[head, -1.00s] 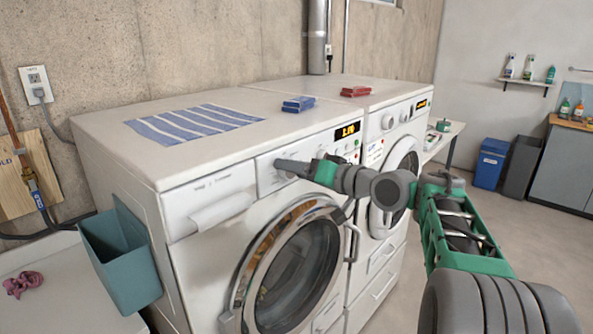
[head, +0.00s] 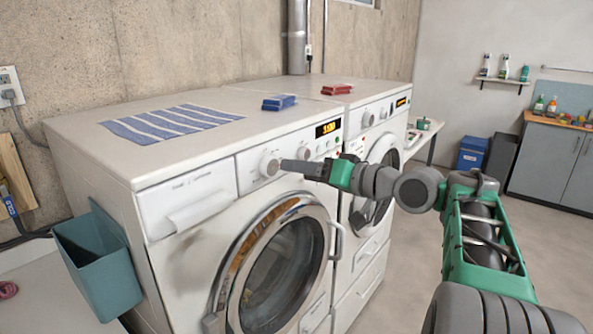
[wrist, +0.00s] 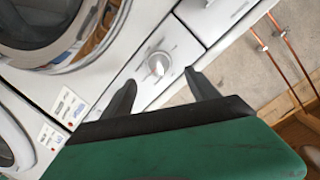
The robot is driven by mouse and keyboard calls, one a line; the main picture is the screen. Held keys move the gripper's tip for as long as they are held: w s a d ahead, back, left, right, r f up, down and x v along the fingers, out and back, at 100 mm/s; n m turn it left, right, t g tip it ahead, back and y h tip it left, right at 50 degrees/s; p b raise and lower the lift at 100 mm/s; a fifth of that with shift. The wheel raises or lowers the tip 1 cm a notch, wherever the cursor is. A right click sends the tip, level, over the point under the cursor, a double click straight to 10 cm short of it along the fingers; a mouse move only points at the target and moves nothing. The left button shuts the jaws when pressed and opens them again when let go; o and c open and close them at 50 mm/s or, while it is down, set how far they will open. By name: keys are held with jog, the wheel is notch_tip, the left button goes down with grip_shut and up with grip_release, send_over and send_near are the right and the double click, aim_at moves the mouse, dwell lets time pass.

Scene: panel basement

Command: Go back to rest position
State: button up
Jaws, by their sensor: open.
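My gripper (head: 290,166) is in front of the control panel of the left washing machine (head: 185,261). In the wrist view my gripper (wrist: 161,95) has its two fingers spread, with nothing between them. The round white dial (head: 269,165) is just left of my fingertips in the head view. In the wrist view the dial (wrist: 158,65) lies beyond the fingertips, apart from them. The machine's display (head: 327,129) is lit, its digits hard to read.
A striped cloth (head: 172,122) and a blue box (head: 279,103) lie on the left machine. A red box (head: 337,89) lies on the right machine (head: 393,95). A teal bin (head: 98,265) hangs at the left side. Open floor (head: 420,235) lies to the right.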

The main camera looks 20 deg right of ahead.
jog(key=s+d+f+m+g+h, duration=0.1)
jog(key=s+d+f+g+h, duration=0.2)
jog(key=f, duration=0.6)
jog(key=s+d+f+m+g+h, duration=0.25)
jog(key=d+f, duration=0.35)
jog(key=f, duration=0.3)
jog(key=s+d+f+g+h, duration=0.2)
jog(key=s+d+f+h, duration=0.15)
jog(key=f, duration=0.55)
jog(key=s+a+f+g+h, duration=0.1)
jog(key=s+a+f+g, duration=0.15)
jog(key=s, duration=0.55)
jog(key=s+a+f+g, duration=0.2)
jog(key=s+a+f, duration=0.15)
jog(key=s, duration=0.45)
jog(key=w+a+r+n+t, duration=0.2)
jog(key=a+r+n, duration=0.1)
jog(key=a, duration=0.8)
jog(key=shift+w+a+r, duration=0.2)
jog(key=shift+r, duration=0.35)
